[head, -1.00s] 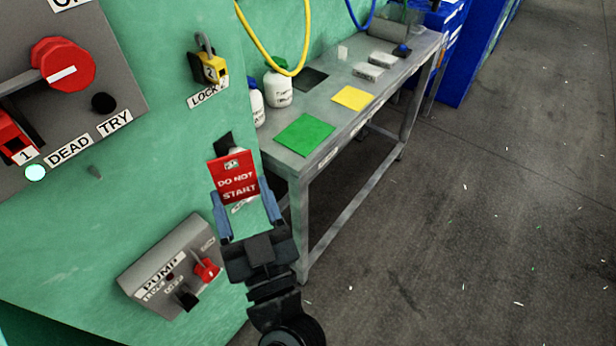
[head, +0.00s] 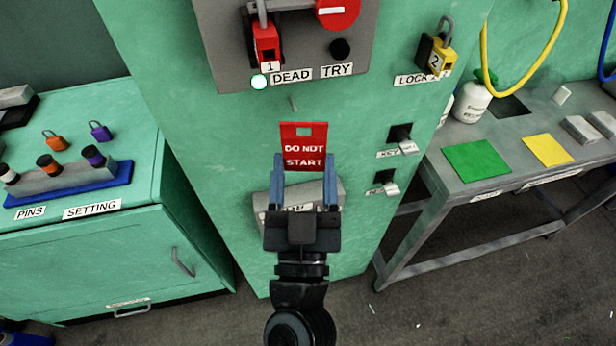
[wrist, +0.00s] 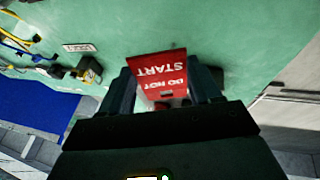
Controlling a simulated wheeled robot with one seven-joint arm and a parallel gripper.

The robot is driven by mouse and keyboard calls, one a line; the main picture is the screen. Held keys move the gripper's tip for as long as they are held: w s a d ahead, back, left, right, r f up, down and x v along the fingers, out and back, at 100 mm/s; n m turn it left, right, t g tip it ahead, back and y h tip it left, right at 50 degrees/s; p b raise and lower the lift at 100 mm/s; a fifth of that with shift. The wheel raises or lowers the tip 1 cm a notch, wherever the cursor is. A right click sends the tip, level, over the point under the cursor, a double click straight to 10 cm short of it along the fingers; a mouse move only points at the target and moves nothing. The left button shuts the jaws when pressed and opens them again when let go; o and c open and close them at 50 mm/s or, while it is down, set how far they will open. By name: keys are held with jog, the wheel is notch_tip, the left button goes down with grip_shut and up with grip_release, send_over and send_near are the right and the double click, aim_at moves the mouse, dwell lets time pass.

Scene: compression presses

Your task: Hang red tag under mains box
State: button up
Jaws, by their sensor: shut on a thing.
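My gripper (head: 304,192) is shut on a red tag (head: 304,146) lettered "DO NOT START". The tag stands upright between the blue fingertips, with a slot near its top edge. In the wrist view the tag (wrist: 162,75) shows upside down between the fingers. The grey mains box (head: 225,60) is on the green press front above the tag, with a red knob, a red padlock marked 1 and labels DEAD and TRY. A small peg (head: 293,103) sticks out of the panel just below the box, a little above the tag's top edge. I cannot tell the gap in depth.
The pump box (head: 262,202) is partly hidden behind my gripper. A green cabinet (head: 100,250) stands left, a grey bench (head: 440,185) right.

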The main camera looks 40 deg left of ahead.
jog(key=shift+w+a+f+b, duration=0.15)
jog(key=shift+w+a+b, duration=0.45)
jog(key=shift+w+a, duration=0.5)
jog(key=shift+w+a+f+b, duration=0.15)
jog(key=shift+w+a+b, duration=0.4)
jog(key=shift+w+a, duration=0.45)
jog(key=shift+w+a+f, duration=0.15)
jog(key=shift+a+f, duration=0.1)
jog(key=shift+a, duration=0.2)
jog(key=shift+f, duration=0.1)
jog(key=shift+a+f, duration=0.1)
jog(key=shift+f, duration=0.05)
jog(key=o, duration=0.6)
jog(key=shift+w, duration=0.1)
jog(key=shift+o, duration=1.3)
jog(key=v, duration=0.8)
jog(key=shift+b, duration=0.3)
jog(key=shift+r, duration=0.2)
